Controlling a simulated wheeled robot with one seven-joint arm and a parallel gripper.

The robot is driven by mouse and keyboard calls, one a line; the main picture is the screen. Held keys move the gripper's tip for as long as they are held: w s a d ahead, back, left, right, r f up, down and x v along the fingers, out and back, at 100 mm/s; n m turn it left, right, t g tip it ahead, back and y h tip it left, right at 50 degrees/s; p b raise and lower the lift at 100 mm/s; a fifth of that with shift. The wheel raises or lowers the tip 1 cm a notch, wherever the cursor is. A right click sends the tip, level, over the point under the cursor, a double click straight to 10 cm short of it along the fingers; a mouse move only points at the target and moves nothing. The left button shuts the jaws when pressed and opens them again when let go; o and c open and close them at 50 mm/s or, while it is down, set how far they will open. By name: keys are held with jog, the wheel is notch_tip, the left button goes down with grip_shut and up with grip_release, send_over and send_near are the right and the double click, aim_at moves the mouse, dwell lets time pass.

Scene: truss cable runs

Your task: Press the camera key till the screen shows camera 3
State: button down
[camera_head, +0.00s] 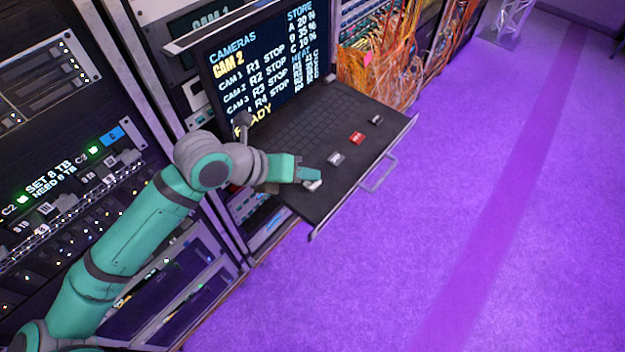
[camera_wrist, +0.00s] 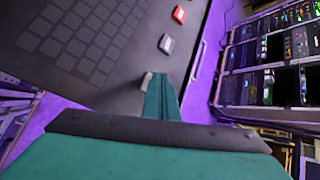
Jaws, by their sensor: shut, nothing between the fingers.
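The screen (camera_head: 268,68) in the head view is headed CAMERAS and shows CAM 2 in large yellow letters, with a list of several cameras marked STOP below. My gripper (camera_head: 318,175) is shut and empty, its tips over the pale key (camera_head: 313,185) nearest the front end of the keyboard drawer. In the wrist view the gripper (camera_wrist: 162,88) partly hides this pale key (camera_wrist: 147,78). I cannot tell whether the tips touch it or whether it is pressed down. Key labels are too small to read.
Further along the drawer (camera_head: 325,205) lie another pale key (camera_head: 336,158), a red key (camera_head: 357,138) and a greyish key (camera_head: 376,119). A handle (camera_head: 380,175) runs along the drawer's front. Orange cables (camera_head: 385,60) hang behind. The purple floor to the right is clear.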

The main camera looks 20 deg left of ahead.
aim_at(307, 185)
jog(key=shift+f, duration=0.45)
dwell(0.6)
jog(key=shift+r, duration=0.85)
jog(key=shift+r, duration=0.1)
jog(key=shift+r, duration=0.2)
notch_tip(307, 185, up, 2)
jog(key=shift+s+r, duration=0.1)
jog(key=shift+r, duration=1.1)
dwell(0.6)
dwell(0.5)
